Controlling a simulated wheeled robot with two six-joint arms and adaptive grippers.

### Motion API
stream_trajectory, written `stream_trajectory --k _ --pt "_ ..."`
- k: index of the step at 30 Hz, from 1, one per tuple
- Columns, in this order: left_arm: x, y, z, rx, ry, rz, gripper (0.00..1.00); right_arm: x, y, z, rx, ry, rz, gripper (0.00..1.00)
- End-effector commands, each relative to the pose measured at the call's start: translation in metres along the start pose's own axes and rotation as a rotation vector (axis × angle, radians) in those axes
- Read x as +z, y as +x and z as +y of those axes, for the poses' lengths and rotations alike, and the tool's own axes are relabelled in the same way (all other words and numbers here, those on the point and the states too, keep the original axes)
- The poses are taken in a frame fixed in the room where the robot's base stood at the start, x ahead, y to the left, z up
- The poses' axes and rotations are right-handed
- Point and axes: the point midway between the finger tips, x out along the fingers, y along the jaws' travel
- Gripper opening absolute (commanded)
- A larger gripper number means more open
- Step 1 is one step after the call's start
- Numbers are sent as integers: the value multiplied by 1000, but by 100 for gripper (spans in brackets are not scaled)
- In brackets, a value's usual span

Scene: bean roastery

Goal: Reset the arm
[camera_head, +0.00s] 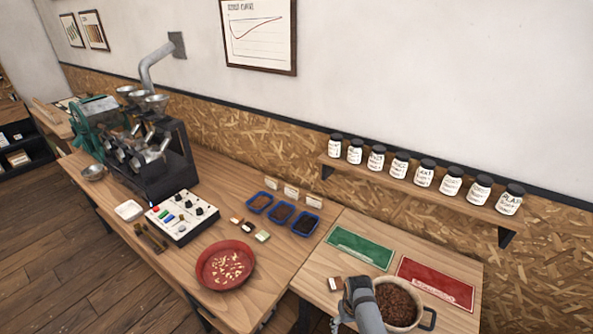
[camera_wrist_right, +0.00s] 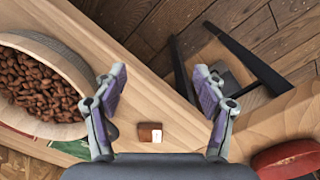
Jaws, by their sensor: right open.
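My right gripper (camera_wrist_right: 160,100) is open and empty in the right wrist view, its two fingers spread apart above the table edge. In the head view my right arm comes in from the bottom, and its gripper (camera_head: 345,318) is partly cut off at the lower edge. It is beside a pot of brown beans (camera_head: 398,303), which also shows at the left of the right wrist view (camera_wrist_right: 42,88). A small brown block with a white label (camera_wrist_right: 150,132) lies on the table near the gripper. My left gripper is not seen.
A red bowl (camera_head: 226,265) with pale pieces sits on the left table beside a control box (camera_head: 183,217). A green mat (camera_head: 358,248) and a red mat (camera_head: 436,284) lie on the right table. Labelled jars (camera_head: 400,164) line the wall shelf. Blue trays (camera_head: 282,214) stand mid-table.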

Motion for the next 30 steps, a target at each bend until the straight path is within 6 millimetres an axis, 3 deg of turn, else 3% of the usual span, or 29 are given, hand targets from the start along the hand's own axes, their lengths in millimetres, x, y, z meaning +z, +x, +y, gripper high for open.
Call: stream_trajectory --k 1,5,10,14,15,18,21,24,27,30 --pt "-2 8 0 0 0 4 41 10 22 1 2 3 -5 71" --pt "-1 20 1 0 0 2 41 36 70 4 5 14 2 71" --pt "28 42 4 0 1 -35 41 96 156 12 14 39 11 71" --pt "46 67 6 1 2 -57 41 177 239 20 26 69 20 71" --pt "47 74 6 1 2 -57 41 205 262 23 30 79 25 71" --pt "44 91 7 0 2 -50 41 274 306 31 44 104 39 71" --pt "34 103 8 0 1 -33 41 332 333 39 58 125 54 71" --pt "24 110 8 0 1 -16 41 371 346 45 69 137 67 71" --pt "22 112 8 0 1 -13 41 390 350 48 75 144 75 71" --pt "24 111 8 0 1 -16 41 394 349 48 76 146 80 71"
